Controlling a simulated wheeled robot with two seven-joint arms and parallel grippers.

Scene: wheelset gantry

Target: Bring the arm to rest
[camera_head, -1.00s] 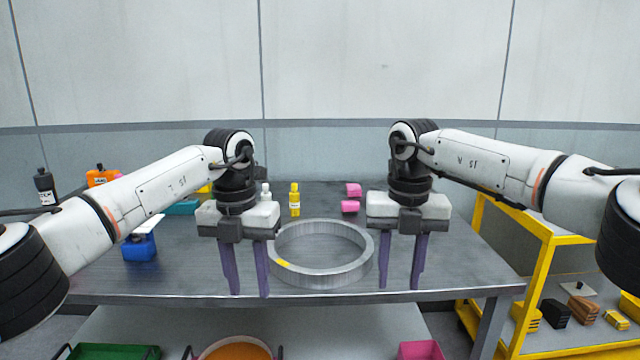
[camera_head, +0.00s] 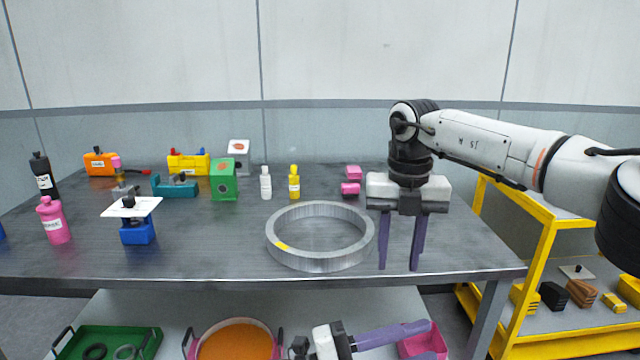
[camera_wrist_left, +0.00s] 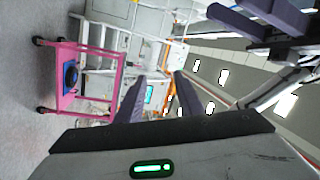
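My left gripper (camera_head: 424,332) is low in the head view, below the table's front edge and in front of the lower shelf. Its purple fingers point right, partly cut off by the frame's bottom. In the left wrist view its two fingers (camera_wrist_left: 160,77) stand apart with nothing between them. My right gripper (camera_head: 401,268) hangs above the front right of the table, fingers pointing down, spread and empty. It is just right of the grey metal ring (camera_head: 320,262), apart from it in the picture.
The table (camera_head: 210,245) holds bottles, a blue block with a white plate (camera_head: 138,232), a green box (camera_head: 223,180) and pink blocks (camera_head: 351,189). Bins, including a green tray (camera_head: 150,340), stand on the lower shelf. A yellow cart (camera_head: 545,270) stands right.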

